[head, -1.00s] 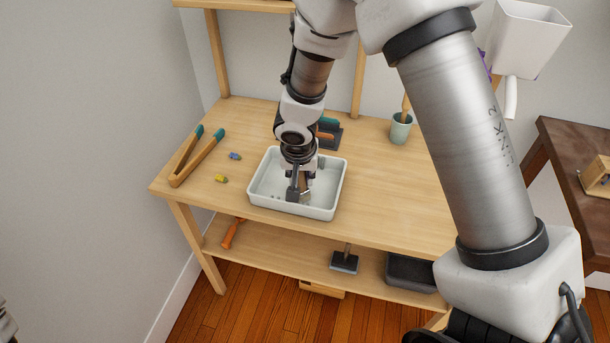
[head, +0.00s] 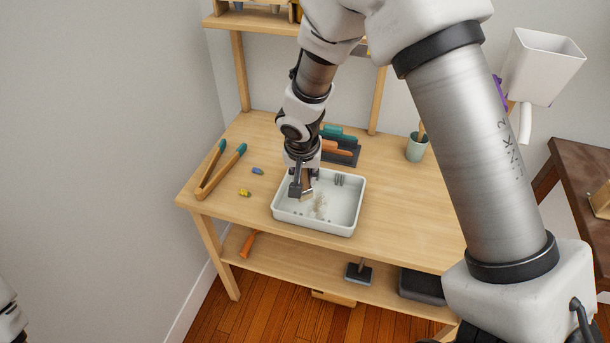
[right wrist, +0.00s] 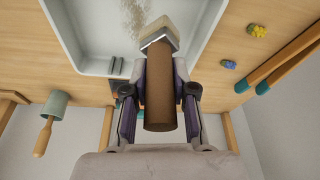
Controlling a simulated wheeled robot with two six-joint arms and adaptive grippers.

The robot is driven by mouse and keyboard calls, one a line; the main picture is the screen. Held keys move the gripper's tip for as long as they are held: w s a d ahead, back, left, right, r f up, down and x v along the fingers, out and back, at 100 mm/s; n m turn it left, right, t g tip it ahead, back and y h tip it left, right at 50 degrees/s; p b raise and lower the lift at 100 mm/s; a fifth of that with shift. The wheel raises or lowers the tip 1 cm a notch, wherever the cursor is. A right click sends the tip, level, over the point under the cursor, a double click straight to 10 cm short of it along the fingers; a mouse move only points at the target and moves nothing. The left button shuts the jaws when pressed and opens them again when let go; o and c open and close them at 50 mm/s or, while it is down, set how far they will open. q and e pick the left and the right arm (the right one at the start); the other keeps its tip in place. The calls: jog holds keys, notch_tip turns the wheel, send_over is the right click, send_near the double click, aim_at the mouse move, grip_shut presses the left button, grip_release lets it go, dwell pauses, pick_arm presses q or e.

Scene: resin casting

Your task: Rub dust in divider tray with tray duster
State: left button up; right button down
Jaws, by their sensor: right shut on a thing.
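The white divider tray (head: 345,229) stands on the wooden workbench. A pale patch of dust (head: 319,206) lies on its floor near the middle; it also shows in the right wrist view (right wrist: 134,16). My right gripper (head: 301,190) is over the left part of the tray, shut on the tray duster's brown handle (right wrist: 160,98). The duster's pale head (right wrist: 161,38) points down into the tray, left of the dust in the head view. I cannot tell whether the bristles touch the floor. My left gripper is not in view.
Wooden tongs with teal tips (head: 220,170) and small blue (head: 257,171) and yellow (head: 244,192) pieces lie left of the tray. A dark rack with coloured handles (head: 342,148) stands behind it, a green cup (head: 416,148) back right. The bench right of the tray is clear.

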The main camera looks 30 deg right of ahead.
notch_tip(320, 180, up, 2)
jog(key=shift+r+p, duration=0.1)
jog(key=shift+p, duration=0.5)
jog(key=shift+r+p, duration=0.45)
jog(key=shift+r, duration=0.05)
jog(key=shift+f, duration=0.1)
